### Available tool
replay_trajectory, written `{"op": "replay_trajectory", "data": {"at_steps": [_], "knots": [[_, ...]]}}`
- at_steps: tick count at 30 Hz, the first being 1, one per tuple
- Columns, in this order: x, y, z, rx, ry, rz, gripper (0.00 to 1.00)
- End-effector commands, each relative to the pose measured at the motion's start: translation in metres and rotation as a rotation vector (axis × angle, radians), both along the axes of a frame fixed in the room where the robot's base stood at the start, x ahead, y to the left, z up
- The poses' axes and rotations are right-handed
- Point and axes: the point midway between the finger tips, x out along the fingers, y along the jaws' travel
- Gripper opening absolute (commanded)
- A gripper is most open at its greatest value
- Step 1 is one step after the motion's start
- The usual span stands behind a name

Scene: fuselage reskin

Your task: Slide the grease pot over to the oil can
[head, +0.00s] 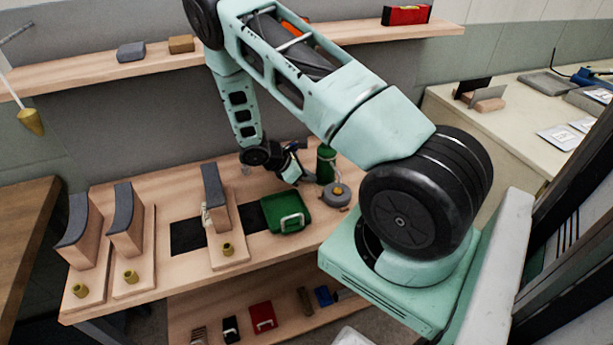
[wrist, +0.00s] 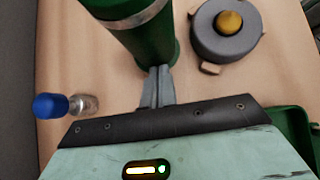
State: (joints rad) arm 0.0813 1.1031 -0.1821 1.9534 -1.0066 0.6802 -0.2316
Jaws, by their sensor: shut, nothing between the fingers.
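A tall green cylinder (head: 326,163) stands upright at the back right of the wooden bench; it also shows in the wrist view (wrist: 145,35). A low round grey pot (head: 336,195) with a yellow cone on top sits close by, to the right of the cylinder in the wrist view (wrist: 224,40), with a gap between them. These look like the task's two objects, but I cannot tell surely which is the grease pot and which the oil can. My gripper (wrist: 160,72) is shut and empty, its fingertips at the cylinder's near lower side. I cannot tell whether they touch it.
A green case (head: 287,213) with a pale handle lies in front of the grey pot. A blue-ended item (wrist: 50,106) lies left of my fingers. Wooden stands with dark curved tops (head: 80,235) occupy the bench's left. Bare wood lies around the cylinder.

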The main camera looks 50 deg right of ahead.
Motion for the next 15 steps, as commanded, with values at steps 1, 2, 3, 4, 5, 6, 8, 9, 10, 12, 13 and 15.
{"op": "replay_trajectory", "data": {"at_steps": [1,2,3,4,5,6,8,9,10,12,13,15], "knots": [[-0.005,-0.008,-0.001,-0.004,0.003,-0.004,0.00],[-0.009,-0.013,-0.001,-0.004,0.003,-0.005,0.00],[-0.014,-0.021,-0.002,-0.004,0.004,-0.006,0.00],[-0.019,-0.029,-0.002,-0.005,0.004,-0.006,0.00],[-0.023,-0.036,-0.002,-0.006,0.004,-0.006,0.00],[-0.030,-0.047,-0.003,-0.005,0.005,-0.007,0.00],[-0.040,-0.062,-0.003,-0.005,0.004,-0.006,0.00],[-0.046,-0.072,-0.003,-0.005,0.004,-0.006,0.00],[-0.050,-0.080,-0.003,-0.005,0.004,-0.006,0.00],[-0.060,-0.096,-0.003,-0.004,0.003,-0.006,0.00],[-0.064,-0.102,-0.003,-0.004,0.003,-0.005,0.00],[-0.071,-0.114,-0.003,-0.003,0.003,-0.006,0.00]]}}
